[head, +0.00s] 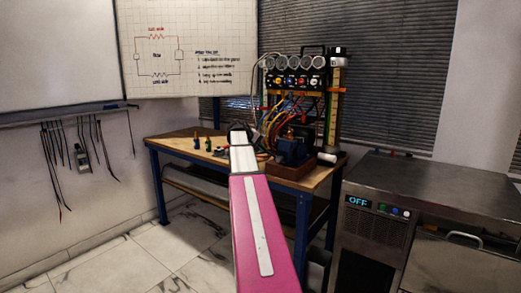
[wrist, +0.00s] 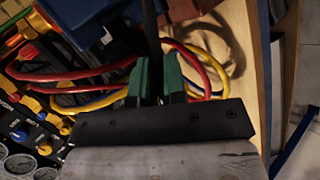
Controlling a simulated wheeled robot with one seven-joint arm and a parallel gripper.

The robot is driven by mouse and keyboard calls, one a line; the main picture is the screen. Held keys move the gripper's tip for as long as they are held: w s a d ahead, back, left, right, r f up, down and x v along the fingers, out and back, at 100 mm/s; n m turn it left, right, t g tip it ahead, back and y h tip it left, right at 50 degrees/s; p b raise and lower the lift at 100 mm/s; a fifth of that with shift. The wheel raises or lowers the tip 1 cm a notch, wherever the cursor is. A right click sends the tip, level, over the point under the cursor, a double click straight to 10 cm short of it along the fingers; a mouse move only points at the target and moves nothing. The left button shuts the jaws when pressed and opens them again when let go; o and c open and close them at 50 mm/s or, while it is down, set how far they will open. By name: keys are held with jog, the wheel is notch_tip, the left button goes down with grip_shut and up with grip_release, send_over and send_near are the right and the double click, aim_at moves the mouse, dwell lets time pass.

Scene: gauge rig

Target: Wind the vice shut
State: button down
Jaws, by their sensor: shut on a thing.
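The blue vice (head: 291,150) stands on the front right of the wooden bench, below the gauge panel. My gripper (head: 238,133) is at the bench just left of the vice, at the far end of my pink and white arm. In the wrist view my gripper's green fingertips (wrist: 160,78) are closed on a dark upright bar (wrist: 150,28), which looks like the vice handle. The fingers hide the held part of the bar. The vice jaws are too small and dark to tell how far apart they are.
The gauge panel (head: 296,80) with several coloured cables rises behind the vice. Cables (wrist: 75,75) also loop close around the fingers. A steel cabinet (head: 430,197) is at right. The tiled floor at left is clear.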

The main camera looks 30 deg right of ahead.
jog(key=shift+s+a+f, duration=0.15)
jog(key=shift+s+a, duration=0.05)
jog(key=shift+a, duration=0.1)
jog(key=c, duration=1.2)
grip_release()
jog(key=shift+a, duration=0.1)
jog(key=shift+c, duration=0.2)
jog(key=shift+o, duration=0.3)
jog(key=shift+w, duration=0.1)
jog(key=v, duration=1)
jog(key=shift+a+r, duration=0.15)
jog(key=shift+r, duration=0.25)
